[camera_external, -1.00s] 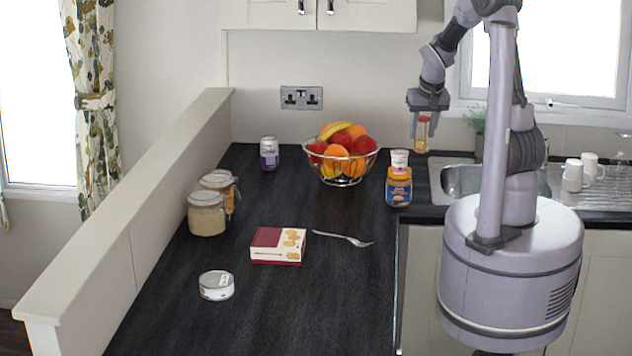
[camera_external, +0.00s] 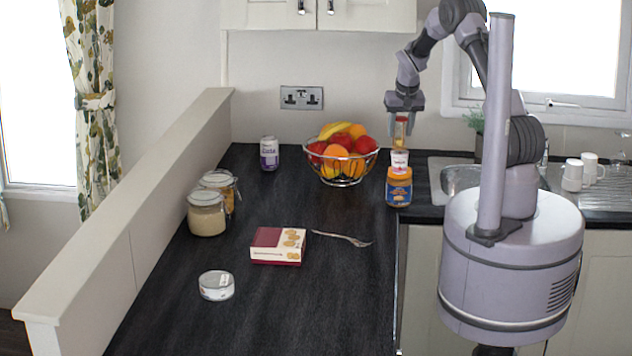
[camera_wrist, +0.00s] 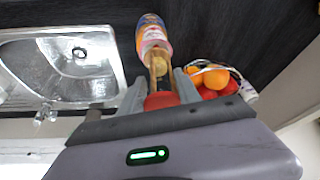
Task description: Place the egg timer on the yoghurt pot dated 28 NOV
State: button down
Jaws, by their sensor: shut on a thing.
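My gripper (camera_external: 402,112) is shut on the egg timer (camera_external: 400,132), a small upright sand timer with a red end and an amber middle. In the wrist view the timer (camera_wrist: 160,84) shows between the fingers. The yoghurt pot (camera_external: 399,161), white with a pink band, stands on a jar with a blue and orange label (camera_external: 398,188). The timer's lower end is right over the pot's top; I cannot tell whether they touch. The wrist view shows the pot (camera_wrist: 152,38) just beyond the timer. The date on the pot is too small to read.
A wire fruit bowl (camera_external: 343,168) stands left of the jar, and the sink (camera_external: 460,180) is to its right. A can (camera_external: 269,153), storage jars (camera_external: 207,213), a biscuit box (camera_external: 278,245), a fork (camera_external: 342,238) and a tin (camera_external: 216,285) are on the dark counter.

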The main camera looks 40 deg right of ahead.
jog(key=shift+s, duration=0.1)
jog(key=shift+f+b, duration=0.5)
jog(key=shift+b, duration=0.15)
jog(key=c, duration=0.9)
grip_release()
jog(key=shift+o, duration=0.2)
jog(key=shift+r, duration=0.1)
jog(key=p+v, duration=0.2)
jog(key=v, duration=1)
jog(key=s+a+r+y, duration=0.1)
jog(key=s+a+r, duration=0.6)
jog(key=a+r, duration=0.1)
jog(key=s+a+t+y, duration=0.1)
jog(key=s+a, duration=0.6)
jog(key=s, duration=0.4)
jog(key=s+a+r+n+t+y, duration=0.1)
jog(key=s+a+y, duration=0.1)
jog(key=s+a, duration=0.5)
jog(key=s, duration=0.4)
jog(key=shift+s+a+n, duration=0.2)
jog(key=shift+a+n, duration=0.1)
